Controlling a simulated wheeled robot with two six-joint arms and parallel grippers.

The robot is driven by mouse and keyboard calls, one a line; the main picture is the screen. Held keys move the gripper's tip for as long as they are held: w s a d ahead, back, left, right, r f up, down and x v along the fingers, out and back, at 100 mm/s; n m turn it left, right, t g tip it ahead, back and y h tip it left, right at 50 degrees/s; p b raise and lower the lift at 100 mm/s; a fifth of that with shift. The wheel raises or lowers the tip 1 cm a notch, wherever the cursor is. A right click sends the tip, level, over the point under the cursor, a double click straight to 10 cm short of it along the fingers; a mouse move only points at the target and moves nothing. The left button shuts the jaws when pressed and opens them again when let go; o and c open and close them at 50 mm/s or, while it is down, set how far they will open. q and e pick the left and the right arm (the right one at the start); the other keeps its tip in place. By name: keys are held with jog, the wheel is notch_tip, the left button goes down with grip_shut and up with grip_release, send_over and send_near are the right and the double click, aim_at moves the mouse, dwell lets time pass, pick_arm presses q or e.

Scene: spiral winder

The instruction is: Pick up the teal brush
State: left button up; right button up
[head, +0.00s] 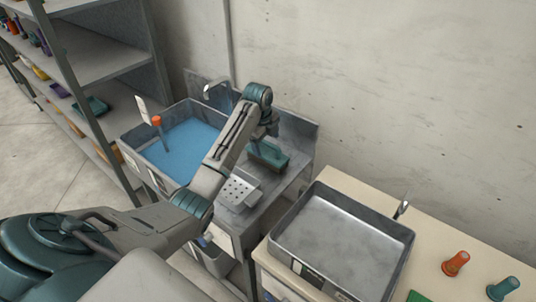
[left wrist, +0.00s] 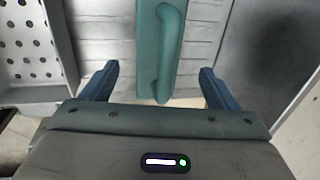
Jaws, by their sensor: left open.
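The teal brush (head: 268,154) lies on the metal drainboard beside the blue-filled sink in the head view. In the left wrist view the teal brush (left wrist: 172,45), with its raised curved handle, runs up the picture from between my fingers. My left gripper (left wrist: 158,86) is open. Its two blue fingers stand on either side of the brush's near end, with a gap on both sides. In the head view my left gripper (head: 266,128) is above the brush, its fingertips hard to make out. My right gripper is not in view.
A perforated metal tray (head: 240,188) sits left of the brush. The sink (head: 180,145) holds an orange-topped item. A grey metal tray (head: 340,240) stands on the right-hand table, with orange (head: 456,263) and teal (head: 503,288) pieces beyond. Shelves (head: 95,55) stand at left.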

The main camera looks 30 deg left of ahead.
aim_at(267, 145)
pick_arm(q)
notch_tip(267, 145, down, 3)
jog(key=shift+w+d+f+p, duration=0.1)
jog(key=shift+w+f+p, duration=0.1)
jog(key=shift+p, duration=0.55)
jog(key=shift+w+f, duration=0.1)
jog(key=shift+f, duration=0.35)
jog(key=c, duration=1.1)
jog(key=shift+r, duration=0.15)
jog(key=shift+c, duration=0.2)
notch_tip(267, 145, up, 9)
jog(key=b, duration=0.3)
jog(key=shift+r, duration=0.45)
